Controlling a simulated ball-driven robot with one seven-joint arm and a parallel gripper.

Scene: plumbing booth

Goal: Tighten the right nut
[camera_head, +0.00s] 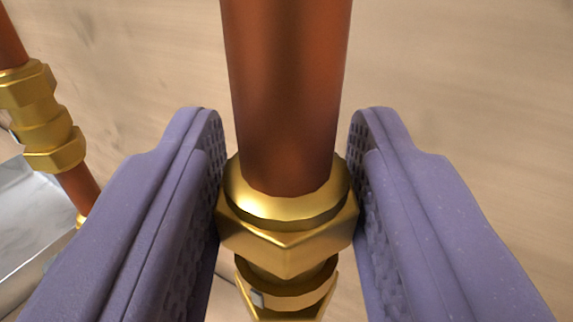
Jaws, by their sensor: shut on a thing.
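A brass nut (288,240) sits around a vertical copper pipe (287,90) in the middle of the head camera view. My gripper (287,165) has its two purple, textured fingers on the left and right sides of this nut and is shut on it. The nut's upper collar and front hex faces show between the fingers. More of the brass fitting (290,295) shows below the nut, cut off by the lower picture edge. The nut's sides against the finger pads are mostly hidden.
A second copper pipe with a brass fitting (45,120) stands at the left, apart from my left finger. A grey metallic surface (25,220) lies below it. A pale wooden panel (470,70) fills the background, and the right side is clear.

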